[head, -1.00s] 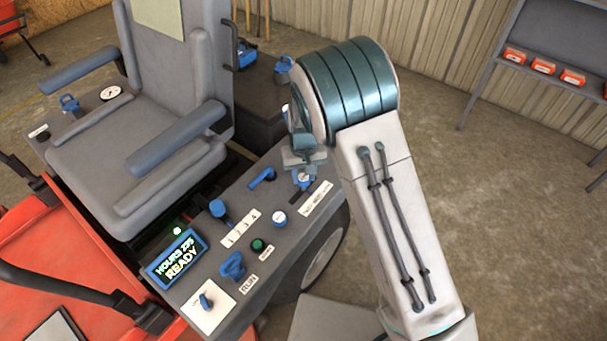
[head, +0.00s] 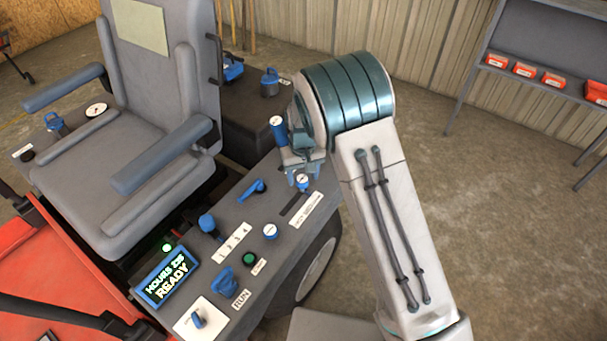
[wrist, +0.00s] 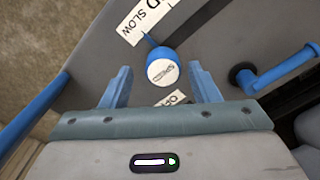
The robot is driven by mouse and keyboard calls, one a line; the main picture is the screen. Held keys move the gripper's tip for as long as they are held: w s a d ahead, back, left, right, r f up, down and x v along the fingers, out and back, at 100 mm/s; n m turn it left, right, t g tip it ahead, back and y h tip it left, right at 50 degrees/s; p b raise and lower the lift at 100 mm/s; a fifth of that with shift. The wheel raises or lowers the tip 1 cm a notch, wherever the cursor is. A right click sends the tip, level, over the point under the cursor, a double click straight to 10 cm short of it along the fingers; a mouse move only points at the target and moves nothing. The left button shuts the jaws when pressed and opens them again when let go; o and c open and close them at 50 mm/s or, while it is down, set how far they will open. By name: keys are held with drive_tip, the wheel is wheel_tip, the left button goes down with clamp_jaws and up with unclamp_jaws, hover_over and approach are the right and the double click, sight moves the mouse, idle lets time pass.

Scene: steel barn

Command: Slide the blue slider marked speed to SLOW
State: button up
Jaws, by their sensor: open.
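The blue speed slider (wrist: 162,70) has a round knob with a white printed top. In the wrist view it stands between the fingertips of my gripper (wrist: 161,84), slightly beyond them, with a visible gap on each side. Its thin blue pointer reaches toward the white label (wrist: 143,20), where SLOW is readable. My arm hides part of that area. I cannot tell whether the fingers touch the knob.
A blue lever (head: 253,189), a numbered blue lever (head: 208,224), a white-topped knob (head: 270,231) and the RUN control (head: 224,279) share the console. The seat's armrest (head: 165,155) is left of it. Another white-topped blue part (head: 277,124) stands behind my gripper.

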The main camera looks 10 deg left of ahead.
sight(304, 178)
wheel_tip(304, 178, up, 14)
drive_tip(key=shift+p, duration=0.35)
drive_tip(key=shift+d, duration=0.1)
idle(0.4)
